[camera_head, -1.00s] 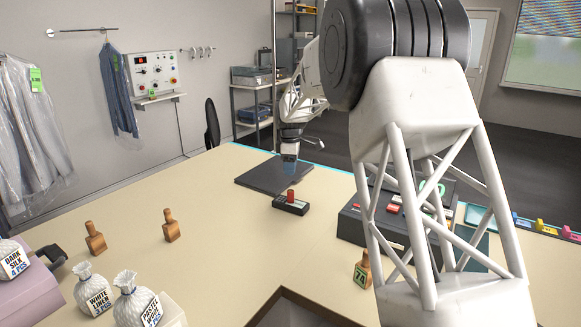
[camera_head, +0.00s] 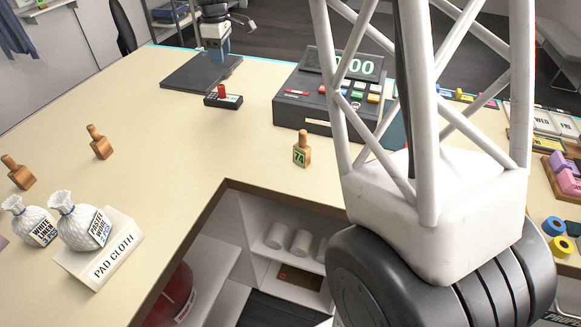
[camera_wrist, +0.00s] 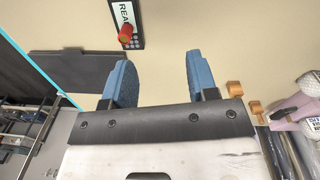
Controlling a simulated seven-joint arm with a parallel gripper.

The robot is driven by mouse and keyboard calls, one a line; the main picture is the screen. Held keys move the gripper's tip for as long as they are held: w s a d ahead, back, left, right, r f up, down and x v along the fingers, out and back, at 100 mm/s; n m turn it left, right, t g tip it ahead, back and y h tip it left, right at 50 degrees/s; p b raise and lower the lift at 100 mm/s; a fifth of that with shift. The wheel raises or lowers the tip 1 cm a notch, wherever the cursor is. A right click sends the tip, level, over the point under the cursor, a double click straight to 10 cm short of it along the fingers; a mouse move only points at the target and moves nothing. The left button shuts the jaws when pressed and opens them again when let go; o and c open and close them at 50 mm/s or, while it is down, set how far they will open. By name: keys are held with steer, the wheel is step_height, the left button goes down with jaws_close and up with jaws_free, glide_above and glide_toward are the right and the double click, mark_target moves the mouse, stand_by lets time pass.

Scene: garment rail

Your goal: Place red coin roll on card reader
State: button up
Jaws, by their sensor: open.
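The red coin roll (camera_head: 222,91) stands upright on the black card reader (camera_head: 231,102) on the counter. In the wrist view, the red coin roll (camera_wrist: 125,32) shows its end toward the camera, on the card reader (camera_wrist: 136,13) marked with letters starting "REA". My gripper (camera_head: 216,56) is behind the reader, over the dark mat's far right part. In the wrist view, my gripper (camera_wrist: 159,57) has its two blue fingers wide apart with nothing between them. The roll is beyond the fingertips and apart from them.
The dark flat mat (camera_head: 190,80) lies behind the reader. A cash register (camera_head: 310,103) stands to the right. A wooden stamp marked 74 (camera_head: 301,152) and a counter cut-out (camera_head: 228,184) are nearer. White bundles (camera_head: 75,222) sit at left.

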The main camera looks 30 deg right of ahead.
steer(key=s+a+r+m+t, duration=0.1)
steer(key=s+r+m, duration=0.15)
steer(key=s, duration=1.05)
steer(key=s+r+m, duration=0.2)
steer(key=s+m, duration=0.2)
steer(key=s, duration=0.9)
steer(key=s+f+m, duration=0.2)
steer(key=s+f, duration=0.1)
steer(key=s, duration=0.8)
steer(key=s+f+m+t, duration=0.1)
steer(key=s+f+m, duration=0.2)
steer(key=s, duration=0.9)
steer(key=shift+a+f, duration=0.3)
